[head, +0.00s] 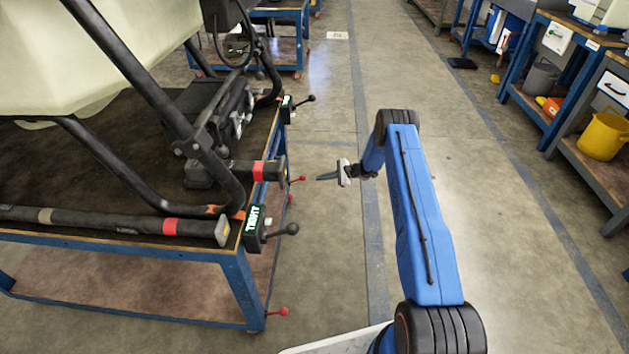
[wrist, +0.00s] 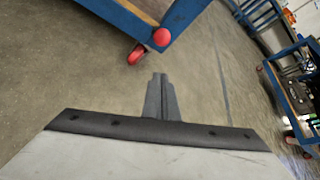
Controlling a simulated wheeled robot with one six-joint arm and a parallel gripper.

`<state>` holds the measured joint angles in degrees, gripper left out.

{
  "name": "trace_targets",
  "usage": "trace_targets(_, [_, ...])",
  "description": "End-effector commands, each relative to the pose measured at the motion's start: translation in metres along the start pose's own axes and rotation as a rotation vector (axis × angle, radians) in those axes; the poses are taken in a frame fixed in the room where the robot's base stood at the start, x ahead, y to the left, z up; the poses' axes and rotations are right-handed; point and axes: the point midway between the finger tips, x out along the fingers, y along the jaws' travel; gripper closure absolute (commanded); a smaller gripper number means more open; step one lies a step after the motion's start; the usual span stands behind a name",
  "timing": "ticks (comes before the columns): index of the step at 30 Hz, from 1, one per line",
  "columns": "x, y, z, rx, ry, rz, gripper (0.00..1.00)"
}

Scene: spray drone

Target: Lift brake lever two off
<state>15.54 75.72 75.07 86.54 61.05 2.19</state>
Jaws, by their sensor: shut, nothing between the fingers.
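My gripper (head: 328,177) is shut and empty over the aisle floor, pointing left toward the blue cart (head: 240,288). In the wrist view its closed fingers (wrist: 159,92) show in the lower middle, touching nothing. Red-knobbed levers stick out from the cart: one near its middle (head: 300,179), level with my gripper and a little left of its tip, and one low at the front corner (head: 282,311). A smaller red knob (head: 290,198) shows just below the middle one. In the wrist view a red ball (wrist: 161,37) sits at a blue cart corner. I cannot tell which lever is number two.
Black-knobbed handles (head: 290,229) (head: 311,98) stick out from the cart edge beside small displays; the nearer display reads "TIGHT". The drone's black tubes lie on the cart. Blue benches and a yellow bucket (head: 602,137) stand at right. The aisle floor between is clear.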

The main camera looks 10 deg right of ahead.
Motion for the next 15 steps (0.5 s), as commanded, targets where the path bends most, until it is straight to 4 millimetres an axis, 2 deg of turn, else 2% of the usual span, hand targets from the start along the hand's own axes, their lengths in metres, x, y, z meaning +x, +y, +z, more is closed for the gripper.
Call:
trace_targets(3, [-0.018, -0.001, 0.001, 0.001, 0.0, -0.001, 1.0])
trace_targets(6, [-0.026, -0.001, 0.002, 0.001, -0.001, 0.0, 1.0])
trace_targets(15, [-0.032, 0.0, 0.003, 0.0, -0.001, 0.001, 1.0])
